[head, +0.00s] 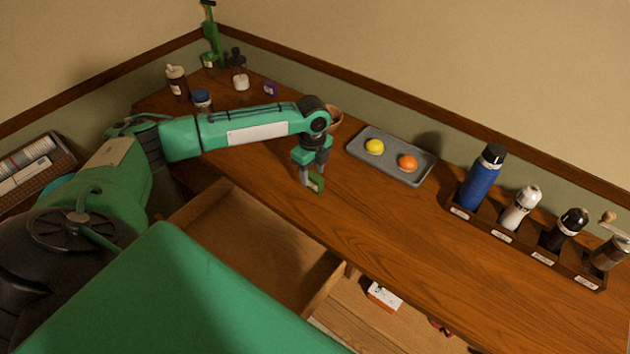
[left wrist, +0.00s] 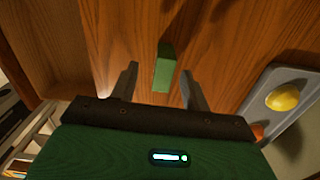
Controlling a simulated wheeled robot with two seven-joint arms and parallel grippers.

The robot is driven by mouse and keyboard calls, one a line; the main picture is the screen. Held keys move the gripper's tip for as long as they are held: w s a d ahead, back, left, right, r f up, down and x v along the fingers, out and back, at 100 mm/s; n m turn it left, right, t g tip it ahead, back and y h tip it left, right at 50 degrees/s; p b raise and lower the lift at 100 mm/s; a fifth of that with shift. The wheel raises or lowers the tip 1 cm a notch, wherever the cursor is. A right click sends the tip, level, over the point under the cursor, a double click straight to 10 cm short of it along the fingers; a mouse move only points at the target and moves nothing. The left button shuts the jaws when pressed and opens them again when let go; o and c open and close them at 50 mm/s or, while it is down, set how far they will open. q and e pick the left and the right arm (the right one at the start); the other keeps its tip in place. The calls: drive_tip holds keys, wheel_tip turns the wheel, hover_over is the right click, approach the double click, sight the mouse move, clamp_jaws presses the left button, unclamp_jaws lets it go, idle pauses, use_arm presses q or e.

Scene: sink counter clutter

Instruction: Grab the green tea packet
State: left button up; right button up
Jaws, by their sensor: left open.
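The green tea packet (left wrist: 165,68) is a small green block standing on the wooden counter. In the left wrist view it lies between and just beyond the fingertips of my left gripper (left wrist: 158,85), apart from both fingers. In the head view my left gripper (head: 312,180) hangs down over the front part of the counter, with the packet (head: 317,184) right at its fingertips and partly hidden by them. The left gripper is open and empty. My right gripper does not show.
A grey tray (head: 417,173) with a yellow and an orange item stands right of the gripper. A holder (head: 487,223) with several bottles is farther right. An open drawer (head: 240,235) lies below the counter's front edge. Bottles and jars stand at the back left.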

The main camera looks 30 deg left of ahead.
sight(315, 176)
use_arm(q)
drive_tip(key=f, duration=0.3)
drive_tip(key=f+p, duration=0.1)
drive_tip(key=shift+w+d+f, duration=0.15)
drive_tip(key=shift+w+d, duration=0.1)
drive_tip(key=shift+d, duration=0.05)
clamp_jaws()
